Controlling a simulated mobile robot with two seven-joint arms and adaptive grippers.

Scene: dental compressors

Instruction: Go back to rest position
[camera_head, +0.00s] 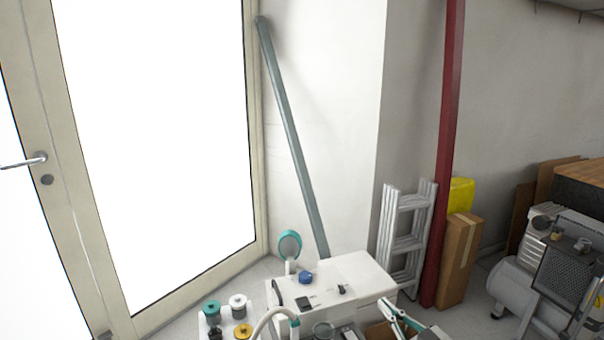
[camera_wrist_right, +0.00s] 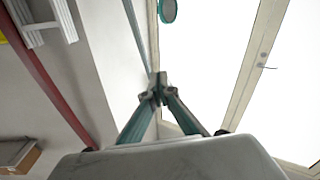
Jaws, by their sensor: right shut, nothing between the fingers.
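My right gripper (camera_head: 386,306) shows at the bottom of the head view, right of centre, beside the right edge of the white cabinet top (camera_head: 352,271). Its teal fingers also show in the right wrist view (camera_wrist_right: 158,88), where their dark tips meet with nothing between them. My left gripper is not in the head view.
On the white cabinet are a blue knob (camera_head: 305,277) and small dark parts. Several coloured-cap items (camera_head: 240,331) stand left of it. A stepladder (camera_head: 405,235), red post (camera_head: 447,150), cardboard box (camera_head: 459,260) and compressor (camera_head: 570,265) stand right. A glazed door (camera_head: 160,140) is left.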

